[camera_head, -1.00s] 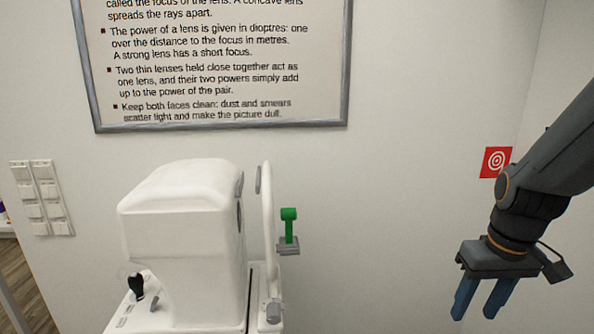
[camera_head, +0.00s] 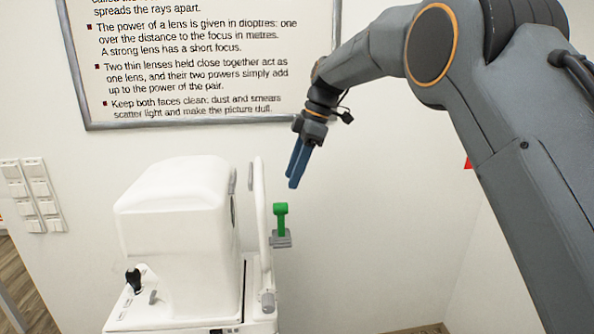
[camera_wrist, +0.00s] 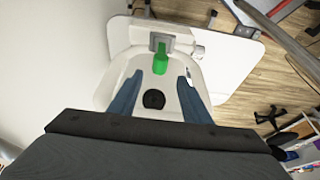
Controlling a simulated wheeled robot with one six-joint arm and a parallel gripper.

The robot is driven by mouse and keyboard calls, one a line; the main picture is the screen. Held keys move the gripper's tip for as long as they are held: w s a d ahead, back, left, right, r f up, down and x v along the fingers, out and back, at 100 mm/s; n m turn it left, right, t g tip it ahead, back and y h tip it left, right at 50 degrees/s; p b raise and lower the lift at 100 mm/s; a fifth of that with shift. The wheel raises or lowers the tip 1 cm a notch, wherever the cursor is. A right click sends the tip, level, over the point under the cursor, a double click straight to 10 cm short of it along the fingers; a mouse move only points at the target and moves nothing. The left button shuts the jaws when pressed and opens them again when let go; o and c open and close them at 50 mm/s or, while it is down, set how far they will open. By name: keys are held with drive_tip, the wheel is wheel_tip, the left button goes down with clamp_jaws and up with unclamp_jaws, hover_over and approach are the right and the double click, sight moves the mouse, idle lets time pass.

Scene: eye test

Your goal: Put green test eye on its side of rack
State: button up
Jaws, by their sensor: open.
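The green test eye (camera_head: 281,218) stands upright on a small grey holder (camera_head: 281,240) at the right side of the white eye-testing machine (camera_head: 178,220). My gripper (camera_head: 294,182) is open and empty, above and slightly right of the test eye, with its blue fingers pointing down. In the wrist view the green test eye (camera_wrist: 160,64) shows beyond the fingertips, roughly midway between them and apart from them. My gripper (camera_wrist: 157,80) frames part of the white machine (camera_wrist: 117,40) there. I cannot make out a rack in these views.
A framed lens poster (camera_head: 190,60) hangs on the wall behind. White wall boxes (camera_head: 32,195) are at the left. The machine's curved upright bar (camera_head: 262,215) stands close left of the test eye. Free room lies right of the holder.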

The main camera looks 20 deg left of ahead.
sight(280, 209)
drive_tip(key=shift+b+x, duration=2.05)
drive_tip(key=shift+x, duration=2.65)
drive_tip(key=shift+w, duration=0.1)
drive_tip(key=c, duration=0.8)
drive_tip(key=shift+r, duration=0.15)
drive_tip(key=shift+r+p, duration=0.85)
drive_tip(key=shift+r, duration=1)
